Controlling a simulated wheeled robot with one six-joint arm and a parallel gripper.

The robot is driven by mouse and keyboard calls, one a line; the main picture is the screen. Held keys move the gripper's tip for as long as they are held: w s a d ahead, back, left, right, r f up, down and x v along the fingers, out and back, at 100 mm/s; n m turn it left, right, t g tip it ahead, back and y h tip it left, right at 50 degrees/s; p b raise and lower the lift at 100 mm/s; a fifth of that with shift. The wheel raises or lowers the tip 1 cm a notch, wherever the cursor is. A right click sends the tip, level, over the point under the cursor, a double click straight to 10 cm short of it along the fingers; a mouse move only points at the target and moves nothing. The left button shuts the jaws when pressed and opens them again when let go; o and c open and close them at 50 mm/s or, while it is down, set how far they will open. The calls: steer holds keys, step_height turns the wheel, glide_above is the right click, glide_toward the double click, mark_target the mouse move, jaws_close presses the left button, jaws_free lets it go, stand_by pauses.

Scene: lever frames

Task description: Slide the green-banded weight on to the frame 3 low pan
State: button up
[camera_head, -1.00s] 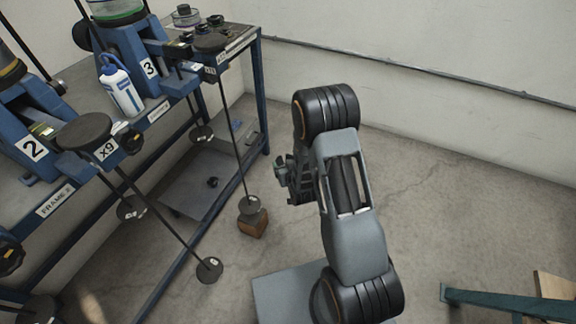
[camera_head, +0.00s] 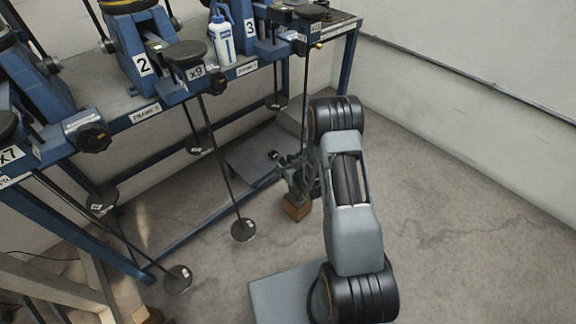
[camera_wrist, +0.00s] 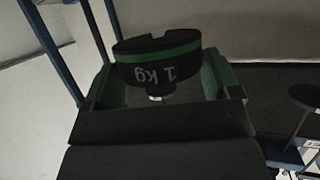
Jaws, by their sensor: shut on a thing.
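The green-banded weight (camera_wrist: 158,62) is a black disc marked 1 kg, its lettering upside down in the wrist view. It sits between the two green jaw sides of my gripper (camera_wrist: 157,78), which is shut on it. In the head view my gripper (camera_head: 288,173) is small and dark, and the weight cannot be made out there. Frame 3 (camera_head: 249,27) stands on the blue bench at the top. Its long rod (camera_head: 305,88) drops behind my gripper, which hides the low pan at its lower end.
A brown block (camera_head: 297,207) lies on the floor just below my gripper. Frame 2's long rod ends in a low pan (camera_head: 243,230) to the left. A blue-and-white bottle (camera_head: 222,40) stands between frames 2 and 3. Open floor lies to the right.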

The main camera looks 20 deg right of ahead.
steer(key=s+d+f+n+y+b, duration=0.1)
steer(key=d+f+b, duration=0.25)
steer(key=f, duration=0.35)
steer(key=s+d+f+n+g+y+b, duration=0.1)
steer(key=d+f+y+b, duration=0.15)
steer(key=d+f, duration=0.4)
steer(key=s+d+f+n+y+b, duration=0.15)
steer(key=f+b, duration=0.25)
steer(key=f, duration=0.5)
steer(key=shift+h, duration=0.5)
steer(key=w, duration=0.2)
steer(key=w+a, duration=0.1)
steer(key=w, duration=0.1)
steer(key=shift+w+a+r, duration=0.1)
steer(key=shift+w+r, duration=0.05)
steer(key=shift+w, duration=0.1)
steer(key=shift+w+a+b, duration=0.35)
steer(key=shift+w+b, duration=0.2)
steer(key=shift+w, duration=0.3)
steer(key=shift+w+a+b, duration=0.4)
steer(key=shift+w+b, duration=0.1)
steer(key=shift+w, duration=0.3)
steer(key=shift+w+a+b, duration=0.35)
steer(key=shift+w+b, duration=0.2)
steer(key=shift+w, duration=0.3)
steer(key=shift+f+b, duration=0.7)
steer(key=shift+f, duration=0.05)
stand_by(0.8)
